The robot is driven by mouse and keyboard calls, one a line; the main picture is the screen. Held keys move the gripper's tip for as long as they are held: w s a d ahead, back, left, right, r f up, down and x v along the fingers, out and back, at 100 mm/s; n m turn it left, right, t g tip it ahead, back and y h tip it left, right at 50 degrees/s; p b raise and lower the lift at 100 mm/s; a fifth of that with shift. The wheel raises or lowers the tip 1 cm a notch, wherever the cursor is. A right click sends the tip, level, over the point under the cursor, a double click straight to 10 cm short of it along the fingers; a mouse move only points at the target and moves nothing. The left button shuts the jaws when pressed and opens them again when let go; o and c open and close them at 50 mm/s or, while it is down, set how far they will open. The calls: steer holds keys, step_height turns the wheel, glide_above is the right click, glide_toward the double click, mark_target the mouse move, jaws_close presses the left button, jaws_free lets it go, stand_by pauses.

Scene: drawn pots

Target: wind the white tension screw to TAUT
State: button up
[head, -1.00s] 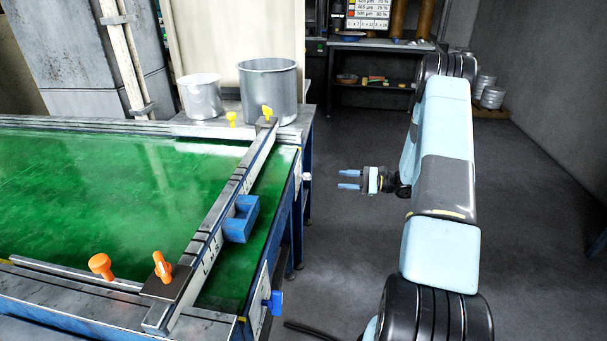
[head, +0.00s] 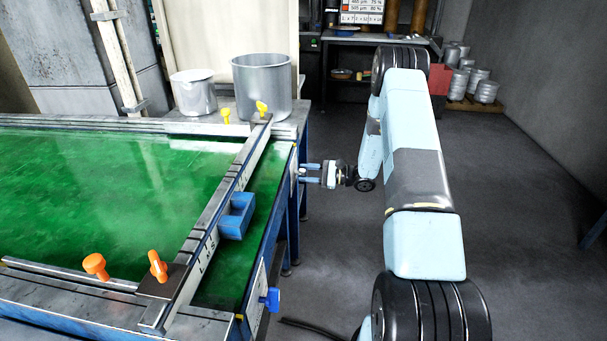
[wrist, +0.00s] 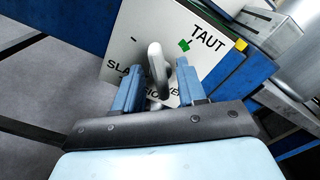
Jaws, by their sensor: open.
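The white tension screw (wrist: 155,62) has a pale handle in front of a white plate (wrist: 128,42) on the blue side of the table. The plate reads TAUT at upper right beside a green mark (wrist: 184,45); other lettering, starting SLA, is partly hidden by my fingers. The handle stands nearly upright in the wrist view, left of the green mark. My gripper (wrist: 157,77) is open, one finger on each side of the screw; I cannot tell whether they touch it. In the head view my gripper (head: 309,172) is at the table's right side.
The green-topped table (head: 90,185) carries a metal bar (head: 225,190) with a blue box (head: 236,215) and orange knobs (head: 158,265). A blue screw (head: 270,298) sticks out nearer me. Two metal pots (head: 262,90) stand at the back.

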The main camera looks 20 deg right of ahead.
steer(key=shift+w+a, duration=0.25)
steer(key=shift+a, duration=0.3)
steer(key=shift+c, duration=0.2)
